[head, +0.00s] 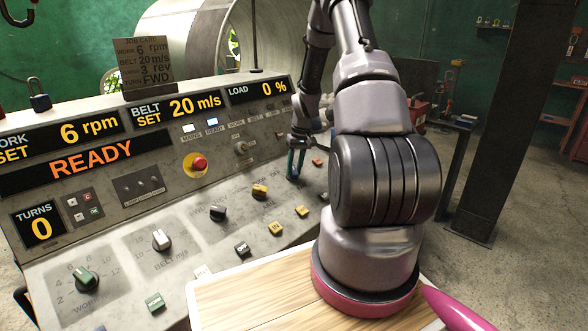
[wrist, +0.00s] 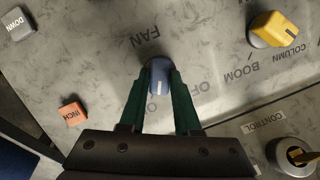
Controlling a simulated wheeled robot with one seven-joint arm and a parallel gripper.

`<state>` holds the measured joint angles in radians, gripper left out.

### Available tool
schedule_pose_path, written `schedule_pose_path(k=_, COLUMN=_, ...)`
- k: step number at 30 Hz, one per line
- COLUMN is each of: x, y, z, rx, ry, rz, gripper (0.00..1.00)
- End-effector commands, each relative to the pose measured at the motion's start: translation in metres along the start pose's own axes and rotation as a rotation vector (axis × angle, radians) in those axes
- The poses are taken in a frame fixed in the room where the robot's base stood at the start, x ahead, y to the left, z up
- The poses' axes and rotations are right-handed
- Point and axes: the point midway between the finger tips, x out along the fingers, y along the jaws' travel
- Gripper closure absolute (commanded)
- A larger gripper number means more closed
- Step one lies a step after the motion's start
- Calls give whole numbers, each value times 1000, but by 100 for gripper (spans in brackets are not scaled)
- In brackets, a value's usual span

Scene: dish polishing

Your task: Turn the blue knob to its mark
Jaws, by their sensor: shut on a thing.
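The blue knob (wrist: 159,77) sits on the grey panel in the wrist view, among the FAN lettering above and the OFF lettering to its right. A white pointer line on the knob runs roughly up and down in this view. The two green fingers of my gripper (wrist: 160,88) close on it from both sides. In the head view my gripper (head: 295,164) is at the right end of the sloping console, fingers pointing down; I cannot make out the knob there. I cannot make out the mark for the knob.
In the wrist view a yellow knob (wrist: 272,31) for COLUMN and BOOM is at the upper right, an orange INCH button (wrist: 71,111) at the left, and a grey DOWN button (wrist: 18,22) at the top left. The head view shows a red emergency stop (head: 197,163) and a READY display (head: 93,158).

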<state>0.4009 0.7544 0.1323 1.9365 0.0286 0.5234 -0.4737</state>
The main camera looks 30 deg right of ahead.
Motion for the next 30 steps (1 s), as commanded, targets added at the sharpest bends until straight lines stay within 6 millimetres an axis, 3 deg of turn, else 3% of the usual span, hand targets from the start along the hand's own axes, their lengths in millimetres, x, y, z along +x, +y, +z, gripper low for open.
schedule_pose_path(k=12, x=0, y=2, z=0, rx=196, ry=1, rz=-54, gripper=100)
schedule_pose_path(k=29, x=0, y=2, z=0, rx=228, ry=1, rz=-62, gripper=100)
schedule_pose_path(k=30, x=0, y=2, z=0, rx=228, ry=1, rz=-62, gripper=65)
